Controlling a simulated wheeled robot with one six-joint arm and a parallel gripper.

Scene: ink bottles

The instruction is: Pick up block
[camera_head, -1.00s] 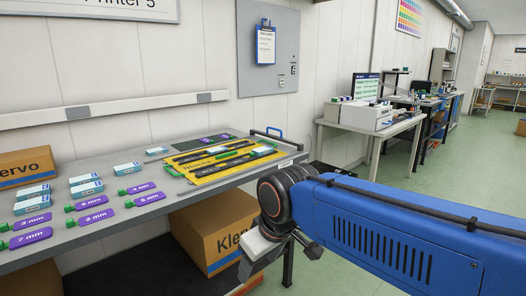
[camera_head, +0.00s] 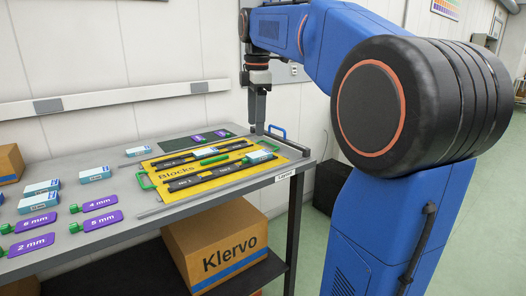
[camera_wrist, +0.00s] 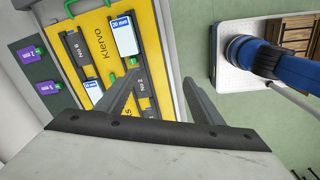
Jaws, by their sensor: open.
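Several blocks are white and blue boxes with mm labels. In the head view one block (camera_head: 258,157) lies on the right part of the yellow tray (camera_head: 150,166). Others lie on the grey table at left, such as this block (camera_head: 95,174) and this one (camera_head: 42,188). My gripper (camera_head: 257,118) points down above the back right of the table. In the wrist view my gripper (camera_wrist: 160,80) is open and empty. A block marked 20 mm (camera_wrist: 124,37) and a second block (camera_wrist: 93,88) sit in dark strips on the tray, left of the fingers, apart from them.
Purple tags with green ends (camera_head: 97,203) lie at the table's left. The tray has a green handle (camera_head: 145,180). A Klervo carton (camera_head: 215,245) is below the table.

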